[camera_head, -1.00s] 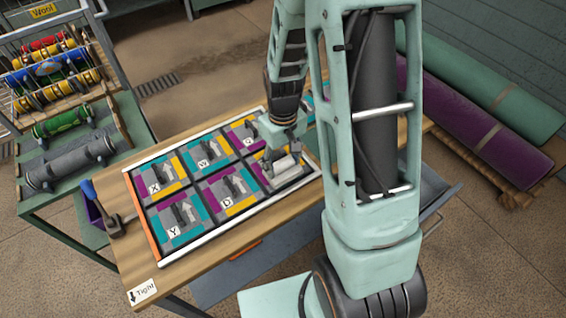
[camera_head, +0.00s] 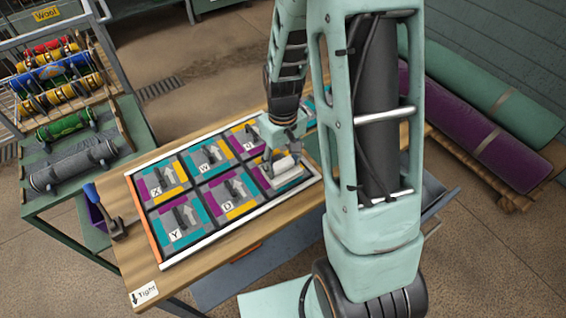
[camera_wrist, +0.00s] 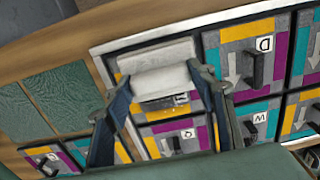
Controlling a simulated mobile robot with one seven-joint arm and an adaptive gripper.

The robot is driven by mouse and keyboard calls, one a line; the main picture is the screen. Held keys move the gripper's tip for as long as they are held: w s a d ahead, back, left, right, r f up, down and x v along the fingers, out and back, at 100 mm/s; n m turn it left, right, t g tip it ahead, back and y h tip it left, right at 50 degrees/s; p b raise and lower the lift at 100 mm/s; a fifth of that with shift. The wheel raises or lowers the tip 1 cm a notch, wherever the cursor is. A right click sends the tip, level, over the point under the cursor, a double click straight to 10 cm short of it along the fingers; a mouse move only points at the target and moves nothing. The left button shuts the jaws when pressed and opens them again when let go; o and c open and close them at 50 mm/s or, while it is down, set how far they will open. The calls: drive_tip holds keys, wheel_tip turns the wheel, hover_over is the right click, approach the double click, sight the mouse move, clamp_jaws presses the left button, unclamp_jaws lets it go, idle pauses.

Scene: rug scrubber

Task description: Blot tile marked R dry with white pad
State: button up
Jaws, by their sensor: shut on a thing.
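My gripper (camera_wrist: 162,88) is shut on the white pad (camera_wrist: 155,68), a thick white block with a rolled upper edge. In the head view the pad (camera_head: 285,162) is over the front right tile (camera_head: 290,183) of the framed tray (camera_head: 208,246). That tile has teal, yellow and purple strips. The pad hides much of it, and its letter is too covered to read, though a bit of label shows in the wrist view (camera_wrist: 181,98). I cannot tell whether pad and tile touch. Tiles marked D (camera_wrist: 255,68), W (camera_wrist: 254,122), X and Y are beside it.
Another coloured tile (camera_wrist: 45,158) lies outside the tray, near dark green squares (camera_wrist: 62,85) on the bench. A blue-handled tool (camera_head: 104,208) stands at the bench's left. A rack of rollers (camera_head: 70,160) is further left. Rolled rugs (camera_head: 480,110) lie at the right.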

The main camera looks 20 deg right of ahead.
drive_tip(key=shift+r+p, duration=1.45)
drive_tip(key=shift+r, duration=0.6)
idle(0.5)
drive_tip(key=o, duration=0.7)
drive_tip(key=shift+c, duration=0.2)
drive_tip(key=c, duration=0.6)
wheel_tip(320, 180, up, 6)
drive_tip(key=p, duration=0.4)
drive_tip(key=shift+w, duration=0.1)
